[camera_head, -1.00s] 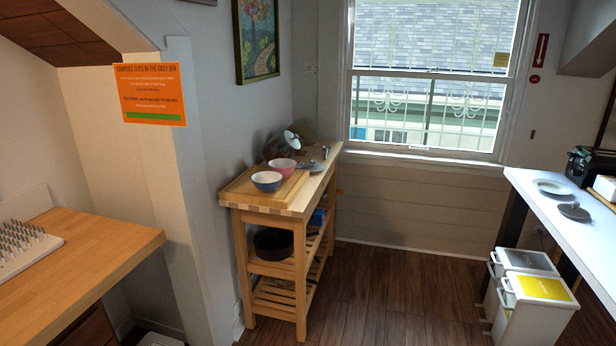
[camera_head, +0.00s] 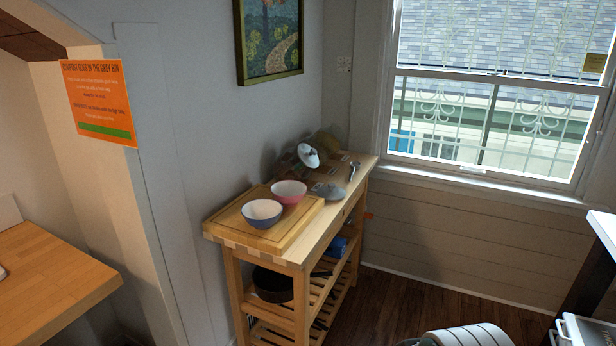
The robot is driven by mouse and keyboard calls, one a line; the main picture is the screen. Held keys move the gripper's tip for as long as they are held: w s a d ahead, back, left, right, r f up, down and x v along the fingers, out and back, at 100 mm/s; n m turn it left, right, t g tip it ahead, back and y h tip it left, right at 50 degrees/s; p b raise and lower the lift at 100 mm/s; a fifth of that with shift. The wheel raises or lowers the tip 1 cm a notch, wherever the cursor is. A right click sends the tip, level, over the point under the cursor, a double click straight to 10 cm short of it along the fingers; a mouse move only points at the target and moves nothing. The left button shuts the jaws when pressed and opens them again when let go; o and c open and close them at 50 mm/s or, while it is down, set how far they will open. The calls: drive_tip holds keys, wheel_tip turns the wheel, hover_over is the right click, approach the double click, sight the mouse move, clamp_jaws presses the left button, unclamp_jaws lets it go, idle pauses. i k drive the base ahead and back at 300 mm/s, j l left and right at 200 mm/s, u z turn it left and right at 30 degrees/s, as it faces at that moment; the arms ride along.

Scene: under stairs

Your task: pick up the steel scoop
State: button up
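No object is plainly recognisable as the steel scoop. A small upright metallic item (camera_head: 353,170) stands at the far right end of the wooden cart's top (camera_head: 325,235), and it may be the scoop. A flat grey object (camera_head: 328,191) lies nearer on the same top; its exact shape is too small to tell.
A blue bowl (camera_head: 262,213) and a pink bowl (camera_head: 289,192) sit on the cart's board. A white round-headed item (camera_head: 308,155) stands behind them. A dark pot (camera_head: 272,284) is on the shelf below. A wooden counter (camera_head: 50,275) is at left. Floor right of the cart shows.

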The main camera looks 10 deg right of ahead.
sight(354, 166)
drive_tip(key=i+l, duration=0.1)
drive_tip(key=l, duration=0.2)
drive_tip(key=i+l, duration=0.1)
drive_tip(key=l, duration=0.25)
drive_tip(key=i+l, duration=0.1)
drive_tip(key=l, duration=0.2)
drive_tip(key=i+l+u, duration=0.2)
drive_tip(key=i+l, duration=0.25)
drive_tip(key=i, duration=0.25)
drive_tip(key=i+l+u, duration=0.2)
drive_tip(key=i+l, duration=0.4)
drive_tip(key=i+l+u, duration=0.25)
drive_tip(key=i+l, duration=0.4)
drive_tip(key=i+l+u, duration=0.2)
drive_tip(key=i+l, duration=0.4)
drive_tip(key=l, duration=0.2)
